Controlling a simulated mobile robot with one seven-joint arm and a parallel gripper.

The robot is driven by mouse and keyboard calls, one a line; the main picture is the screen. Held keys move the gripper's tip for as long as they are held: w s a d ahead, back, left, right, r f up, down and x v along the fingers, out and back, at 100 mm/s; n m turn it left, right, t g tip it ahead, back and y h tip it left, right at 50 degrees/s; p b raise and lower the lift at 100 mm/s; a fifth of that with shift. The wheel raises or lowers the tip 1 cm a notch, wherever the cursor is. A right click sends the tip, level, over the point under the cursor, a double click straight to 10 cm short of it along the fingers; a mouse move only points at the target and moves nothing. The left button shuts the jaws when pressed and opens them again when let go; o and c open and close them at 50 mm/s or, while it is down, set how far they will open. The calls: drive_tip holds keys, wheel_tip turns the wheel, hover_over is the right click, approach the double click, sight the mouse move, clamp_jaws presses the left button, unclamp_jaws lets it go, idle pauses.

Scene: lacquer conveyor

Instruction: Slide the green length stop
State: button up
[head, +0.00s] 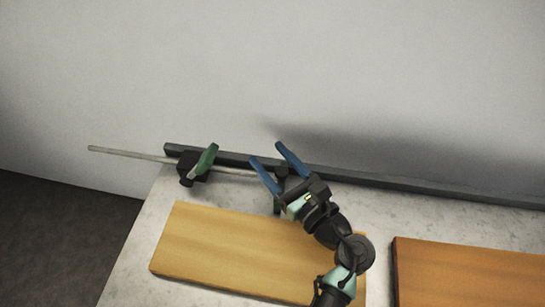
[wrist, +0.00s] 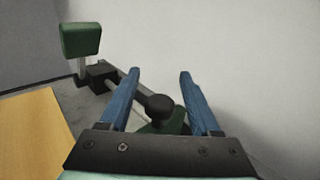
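The green length stop (head: 207,159) is a green plate on a black slider block (head: 189,166), set on a thin pale rod (head: 130,154) at the back left of the table. In the wrist view the green plate (wrist: 82,40) stands at upper left, above its black block (wrist: 101,75). My gripper (head: 267,152) is open, with two blue fingers apart, to the right of the stop and not touching it. In the wrist view the open gripper (wrist: 158,72) has nothing held between its fingertips. A black knob (wrist: 159,107) on a dark green base (wrist: 167,127) shows between the fingers, lower down.
A dark rail (head: 420,190) runs along the table's back edge, before a bare grey wall. A yellow wooden board (head: 225,250) lies in front of the stop, partly under my arm. An orange-brown board (head: 470,275) lies at the right. The pale rod juts past the table's left edge.

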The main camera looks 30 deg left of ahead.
clamp_jaws()
idle(0.7)
idle(0.6)
